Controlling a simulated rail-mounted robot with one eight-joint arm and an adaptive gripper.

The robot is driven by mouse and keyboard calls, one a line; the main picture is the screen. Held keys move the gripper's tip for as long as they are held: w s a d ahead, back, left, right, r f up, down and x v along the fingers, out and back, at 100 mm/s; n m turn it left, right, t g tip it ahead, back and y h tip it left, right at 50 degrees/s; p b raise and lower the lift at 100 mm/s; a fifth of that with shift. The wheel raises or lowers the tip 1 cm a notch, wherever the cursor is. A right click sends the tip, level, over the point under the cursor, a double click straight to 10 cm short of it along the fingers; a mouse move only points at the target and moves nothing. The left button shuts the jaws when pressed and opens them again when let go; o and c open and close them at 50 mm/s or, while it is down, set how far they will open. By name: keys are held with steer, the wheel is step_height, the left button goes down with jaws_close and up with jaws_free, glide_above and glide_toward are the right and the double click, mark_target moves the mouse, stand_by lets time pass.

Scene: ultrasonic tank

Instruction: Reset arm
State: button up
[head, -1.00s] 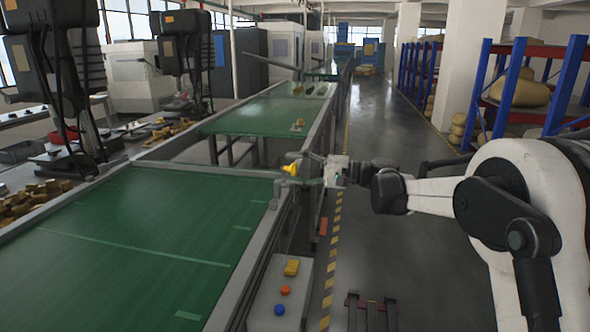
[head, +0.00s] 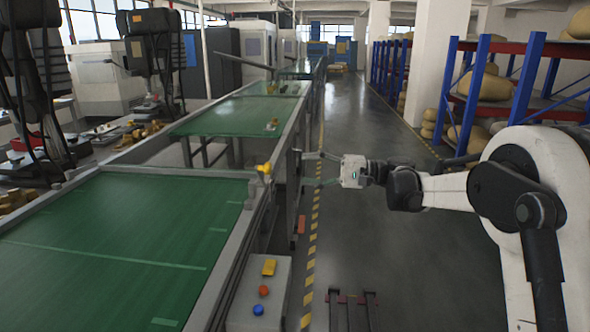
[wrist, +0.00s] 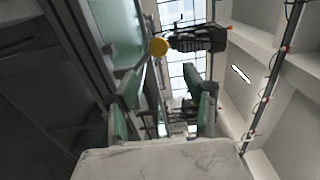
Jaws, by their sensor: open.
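My gripper (head: 311,169) is open and empty in the head view, held over the aisle just right of the conveyor's side rail. Its two fingers point left, towards a small yellow piece (head: 264,168) at the rail, with a gap between them. In the wrist view the spread fingers with green pads (wrist: 162,100) stand apart with nothing between them. A round yellow knob-like piece (wrist: 158,46) shows beyond the fingertips there.
The green conveyor (head: 130,245) runs along the left. A control box (head: 258,290) with yellow, red and blue buttons stands at its near side. Blue and red shelving (head: 500,95) with sacks stands at right.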

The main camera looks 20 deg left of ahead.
steer(key=shift+d, duration=0.35)
steer(key=s+d+r+m+t+h, duration=0.15)
steer(key=s+d+t+h, duration=0.55)
steer(key=s+d, duration=0.75)
steer(key=s+d+f+t+h, duration=0.1)
steer(key=s+d+f+h, duration=0.4)
steer(key=s+d, duration=0.6)
steer(key=s+d+f+t+h, duration=0.2)
steer(key=s+d+f+h, duration=0.3)
steer(key=s+d, duration=0.6)
steer(key=shift+d+f+h, duration=0.3)
steer(key=shift+d+f, duration=0.2)
steer(key=shift+d, duration=0.65)
steer(key=shift+m, duration=0.25)
